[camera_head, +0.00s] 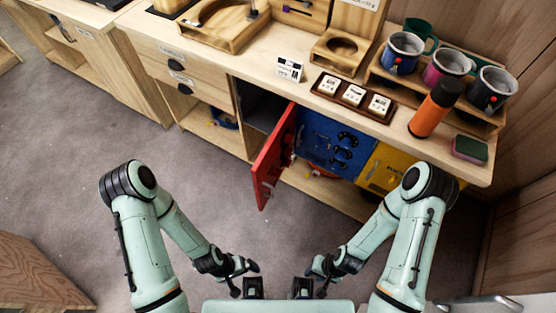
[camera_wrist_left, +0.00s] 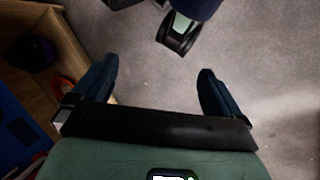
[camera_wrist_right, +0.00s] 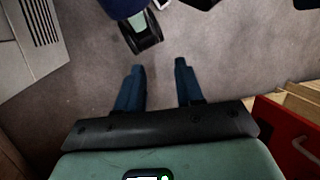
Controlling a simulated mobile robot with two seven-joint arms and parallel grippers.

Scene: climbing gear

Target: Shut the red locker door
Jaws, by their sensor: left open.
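The red locker door (camera_head: 273,157) stands open at the front of the bench, swung out toward me beside the dark open compartment (camera_head: 262,108). A red panel with a pale handle, seemingly this door, shows at the right edge of the right wrist view (camera_wrist_right: 285,132). My left gripper (camera_head: 245,279) is open and empty, below the door in the head view and apart from it. Its spread fingers show in the left wrist view (camera_wrist_left: 155,88). My right gripper (camera_head: 314,280) is also empty and apart from the door, its fingers separated by a narrower gap (camera_wrist_right: 159,85).
A blue locker door (camera_head: 328,140) and a yellow one (camera_head: 382,168) sit right of the open compartment, both closed. Grey floor (camera_head: 130,130) is clear left of the door.

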